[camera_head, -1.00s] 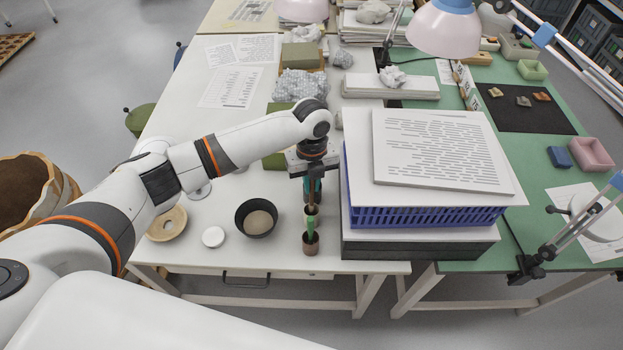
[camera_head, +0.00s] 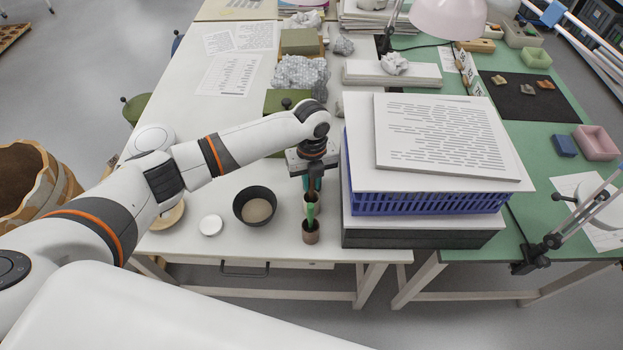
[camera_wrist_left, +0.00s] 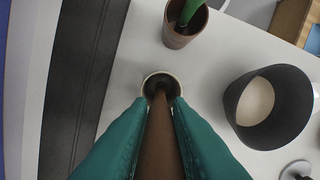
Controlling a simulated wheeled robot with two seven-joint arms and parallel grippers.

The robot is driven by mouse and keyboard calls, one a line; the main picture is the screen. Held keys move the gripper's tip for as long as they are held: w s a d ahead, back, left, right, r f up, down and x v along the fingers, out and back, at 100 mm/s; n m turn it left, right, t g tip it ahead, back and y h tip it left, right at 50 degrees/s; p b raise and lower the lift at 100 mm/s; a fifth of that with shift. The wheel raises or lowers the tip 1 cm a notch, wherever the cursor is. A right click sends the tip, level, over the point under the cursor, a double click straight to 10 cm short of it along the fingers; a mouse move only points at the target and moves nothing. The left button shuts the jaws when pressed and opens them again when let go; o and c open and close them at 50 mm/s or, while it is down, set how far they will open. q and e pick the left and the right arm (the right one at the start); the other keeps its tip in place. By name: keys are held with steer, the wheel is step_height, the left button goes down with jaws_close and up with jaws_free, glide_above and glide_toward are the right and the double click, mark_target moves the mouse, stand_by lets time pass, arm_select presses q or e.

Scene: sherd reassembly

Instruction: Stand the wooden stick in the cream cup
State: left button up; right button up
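The wooden stick (camera_wrist_left: 160,140) is brown and lies between the teal fingers of my left gripper (camera_wrist_left: 159,118) in the left wrist view. In the head view that gripper (camera_head: 313,183) is over the table, left of the stacked crates. The cream cup (camera_wrist_left: 147,78) shows as a pale rim around the stick's dark far end. The end lines up with the cup's mouth; I cannot tell how deep it reaches. In the head view the cup is mostly hidden beneath the fingers and behind a green plant. My right gripper is not in view.
A brown pot (camera_head: 311,237) with a green plant (camera_head: 310,213) stands close on the near side of the cup. A dark bowl (camera_head: 241,212) and a white disc (camera_head: 211,226) are to the left. The stack with a blue crate (camera_head: 430,204) stands close on the right.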

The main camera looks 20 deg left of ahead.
arm_select(q)
steer(key=o, duration=0.4)
steer(key=r, duration=0.4)
steer(key=r+b, duration=0.1)
steer(key=r, duration=0.3)
steer(key=w+r, duration=0.1)
steer(key=r, duration=0.3)
steer(key=shift+a, duration=0.15)
